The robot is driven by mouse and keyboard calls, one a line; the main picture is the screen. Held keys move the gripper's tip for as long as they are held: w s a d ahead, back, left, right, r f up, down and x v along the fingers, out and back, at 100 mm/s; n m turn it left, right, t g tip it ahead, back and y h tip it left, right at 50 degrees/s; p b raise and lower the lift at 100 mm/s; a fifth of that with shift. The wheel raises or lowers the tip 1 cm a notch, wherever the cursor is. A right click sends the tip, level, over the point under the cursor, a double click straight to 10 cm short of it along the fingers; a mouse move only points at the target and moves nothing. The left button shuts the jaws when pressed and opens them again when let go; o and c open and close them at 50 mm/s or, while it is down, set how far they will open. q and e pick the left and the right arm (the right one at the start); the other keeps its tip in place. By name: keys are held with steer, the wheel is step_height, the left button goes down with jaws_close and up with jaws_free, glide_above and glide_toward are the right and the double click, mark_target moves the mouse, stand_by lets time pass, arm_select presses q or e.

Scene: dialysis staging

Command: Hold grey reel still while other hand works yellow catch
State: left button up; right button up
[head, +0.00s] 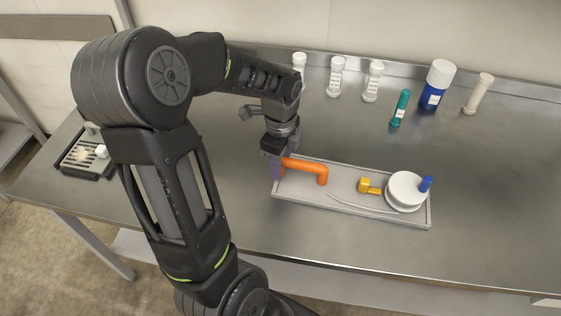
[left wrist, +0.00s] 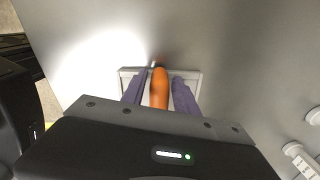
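The grey reel (head: 405,188) looks pale grey to white and sits at the right end of a shallow grey tray (head: 352,213). A blue peg (head: 426,184) stands at its right edge. The yellow catch (head: 369,186) is just left of the reel. An orange handle (head: 306,167) is at the tray's left end. My left gripper (head: 275,165) is at the handle's left end, well away from reel and catch. In the left wrist view its purple-grey fingers (left wrist: 159,88) are apart, one on each side of the orange handle (left wrist: 159,90), with gaps showing. My right gripper is not seen.
Several white fittings (head: 337,77), a teal tube (head: 400,108), a blue bottle with a white cap (head: 435,85) and a cream cylinder (head: 478,93) stand along the back. A black-edged drip tray (head: 88,155) is at the left. The steel table right of the tray is clear.

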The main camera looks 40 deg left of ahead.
arm_select(q)
jaws_close()
stand_by(1.9)
